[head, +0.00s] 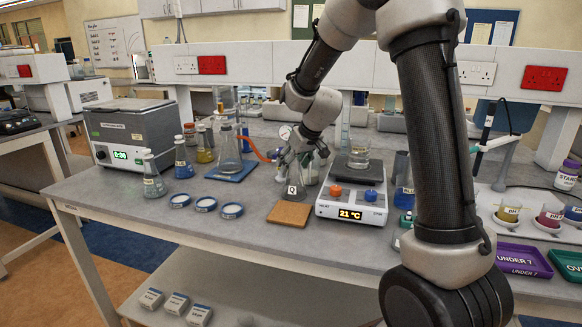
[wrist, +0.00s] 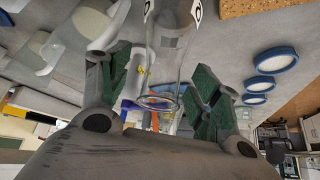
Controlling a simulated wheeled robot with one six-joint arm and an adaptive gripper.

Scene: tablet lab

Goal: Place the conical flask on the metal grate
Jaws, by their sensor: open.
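A clear conical flask (head: 297,190) with a white "Q" label stands upright at the back edge of the cork mat; I cannot tell whether its base is on the mat. My gripper (head: 299,158) is above it, pointing down around its neck. In the wrist view the flask (wrist: 172,45) and its round rim lie between the two green-padded fingers (wrist: 160,90). The fingers are open, with gaps to the glass. I cannot clearly make out a metal grate. Another conical flask (head: 228,150) stands on a blue mat to the left.
A hotplate (head: 350,212) reading 21 °C, with a beaker (head: 358,157) on it, is close on the right. The cork mat (head: 287,215) and several blue-rimmed dishes (head: 205,205) lie in front. Bottles (head: 183,160) and a water bath (head: 130,133) stand left.

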